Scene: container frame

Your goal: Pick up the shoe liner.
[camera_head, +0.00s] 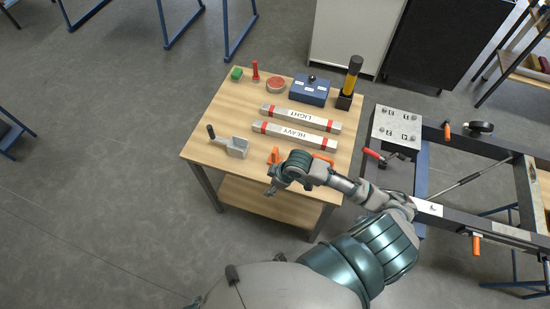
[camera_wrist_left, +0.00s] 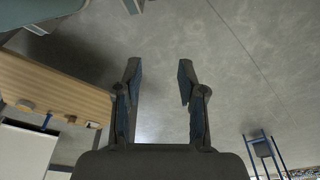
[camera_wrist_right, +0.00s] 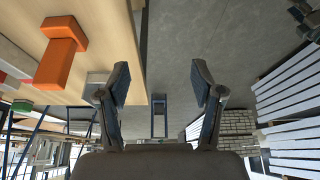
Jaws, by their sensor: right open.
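Nothing in view is plainly marked as the shoe liner. An orange piece (camera_head: 274,156) stands at the front edge of the wooden table (camera_head: 229,172), just beyond my right gripper (camera_head: 271,189). A larger orange block with a crosspiece (camera_wrist_right: 60,55) shows at the upper left of the right wrist view. My right gripper, also in the right wrist view (camera_wrist_right: 160,84), is open and empty, apart from the block and beside the table edge. My left gripper (camera_wrist_left: 159,78) is open and empty over grey floor; the head view does not show it. My right arm hides part of the table's front right.
Bars marked LIGHT (camera_head: 301,119) and HEAVY (camera_head: 294,136) lie on the table. A grey handled tool (camera_head: 236,147), a blue box (camera_head: 310,90) and a yellow-black tool (camera_head: 353,77) are there too. A dark metal frame (camera_head: 463,226) stands right. Floor at left is clear.

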